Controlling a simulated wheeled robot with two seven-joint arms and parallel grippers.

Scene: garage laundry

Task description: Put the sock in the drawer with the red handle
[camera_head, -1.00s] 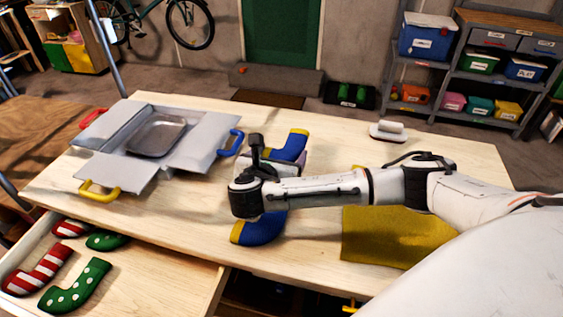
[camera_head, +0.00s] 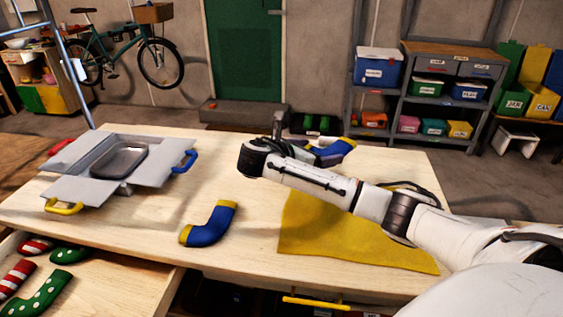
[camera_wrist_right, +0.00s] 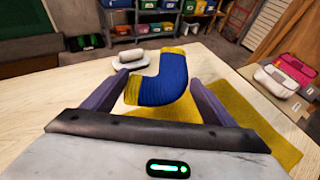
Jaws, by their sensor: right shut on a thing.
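A blue sock with yellow ends (camera_head: 335,152) is held between the fingers of my right gripper (camera_head: 300,152), over the back of the table. In the right wrist view the sock (camera_wrist_right: 163,82) sits between the two purple fingers of the gripper (camera_wrist_right: 165,97). A second blue and yellow sock (camera_head: 211,226) lies on the table. At left on the table stands a grey unit (camera_head: 90,155) with pulled-out parts. Its handles are red (camera_head: 62,146), blue (camera_head: 185,162) and yellow (camera_head: 65,206). My left gripper is not in view.
A metal tray (camera_head: 120,160) tops the grey unit. An open table drawer (camera_head: 110,285) at front left holds striped and dotted socks. A yellow cloth (camera_head: 345,235) lies under my right arm. A white brush-like thing (camera_wrist_right: 148,57) shows beyond the sock.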

